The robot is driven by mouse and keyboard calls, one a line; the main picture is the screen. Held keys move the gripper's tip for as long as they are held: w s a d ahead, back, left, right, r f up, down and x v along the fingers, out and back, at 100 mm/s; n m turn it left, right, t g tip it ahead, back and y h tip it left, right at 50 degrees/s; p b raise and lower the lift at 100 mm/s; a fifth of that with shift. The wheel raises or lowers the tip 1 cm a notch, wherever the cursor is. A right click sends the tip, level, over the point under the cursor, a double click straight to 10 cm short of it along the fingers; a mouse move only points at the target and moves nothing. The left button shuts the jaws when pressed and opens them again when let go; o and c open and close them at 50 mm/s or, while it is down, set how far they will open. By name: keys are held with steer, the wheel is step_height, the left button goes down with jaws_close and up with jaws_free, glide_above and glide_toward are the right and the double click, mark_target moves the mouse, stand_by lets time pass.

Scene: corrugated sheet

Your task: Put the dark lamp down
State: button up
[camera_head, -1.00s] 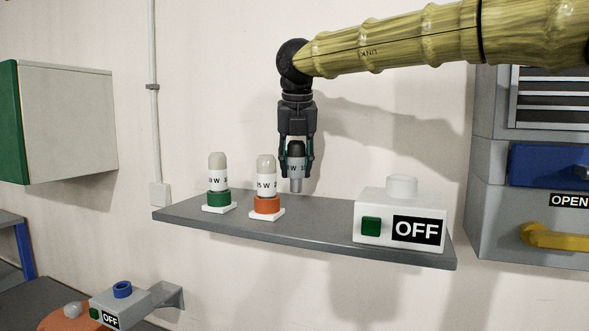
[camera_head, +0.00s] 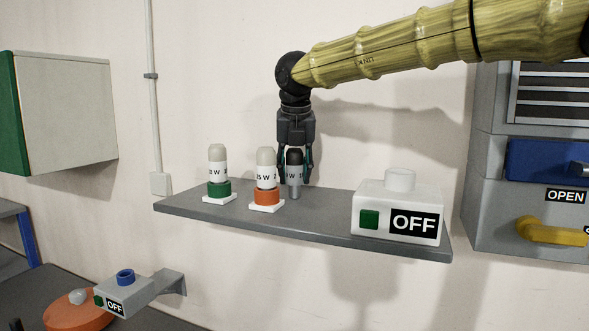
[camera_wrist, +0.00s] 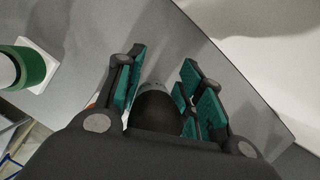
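The dark lamp (camera_head: 294,172), black-topped with a pale printed band and a grey metal base, is upright just right of the orange-socketed lamp. My gripper (camera_head: 295,176) comes down from above and is shut on it, one finger on each side. The lamp's foot is at the grey shelf (camera_head: 325,227); I cannot tell whether it touches or is slightly above it. In the wrist view the lamp's dark round top (camera_wrist: 156,108) lies between the teal finger pads (camera_wrist: 158,88), and its lower part is hidden.
A pale lamp stands in an orange socket (camera_head: 267,196), close left of my gripper. Another stands in a green socket (camera_head: 219,189) farther left. A white box marked OFF (camera_head: 372,200), with a green button, stands right. Shelf between lamp and box is clear.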

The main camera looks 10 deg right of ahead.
steer(key=shift+o, duration=1)
steer(key=shift+r, duration=0.1)
steer(key=b+v, duration=0.3)
steer(key=v, duration=0.9)
